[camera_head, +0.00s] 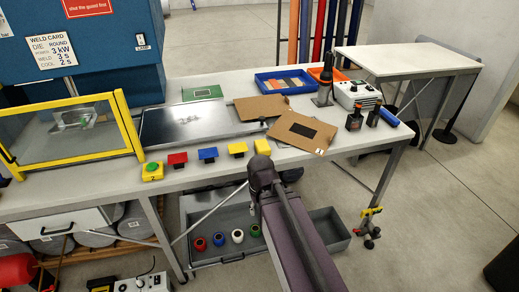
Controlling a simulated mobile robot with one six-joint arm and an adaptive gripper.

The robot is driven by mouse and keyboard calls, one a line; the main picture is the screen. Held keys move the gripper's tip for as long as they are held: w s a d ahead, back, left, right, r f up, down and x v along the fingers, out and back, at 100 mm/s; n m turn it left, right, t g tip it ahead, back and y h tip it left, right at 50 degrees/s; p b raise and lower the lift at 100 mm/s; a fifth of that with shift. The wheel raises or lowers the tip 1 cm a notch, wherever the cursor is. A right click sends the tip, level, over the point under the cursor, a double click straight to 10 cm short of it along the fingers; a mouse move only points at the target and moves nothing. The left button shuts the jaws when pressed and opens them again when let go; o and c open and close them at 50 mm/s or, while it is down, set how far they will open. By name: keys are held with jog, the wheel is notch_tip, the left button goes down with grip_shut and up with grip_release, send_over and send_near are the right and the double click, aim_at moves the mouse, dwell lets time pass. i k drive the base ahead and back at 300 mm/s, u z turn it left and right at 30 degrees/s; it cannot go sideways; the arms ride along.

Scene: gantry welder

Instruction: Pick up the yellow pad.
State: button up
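A yellow pad (238,149) sits near the front edge of the long white table, in a row to the right of a blue pad (208,154) and a red pad (177,159). A second yellow piece (262,147) is just to its right, close above my arm's dark joint in the picture; I cannot tell exactly what it is. My arm rises from the bottom and ends in view at that dark joint. My gripper cannot be made out.
A green button on a yellow base (152,172) stands left of the pads, by the yellow-framed guard (70,135). A metal plate (190,123) lies behind the pads. Cardboard pieces (290,142) lie to the right. An open grey drawer (325,228) is below the table.

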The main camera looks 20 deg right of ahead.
aim_at(262, 146)
jog(key=u, duration=0.15)
jog(key=k, duration=0.85)
jog(key=z, duration=0.65)
jog(key=i, duration=1)
jog(key=z, duration=0.05)
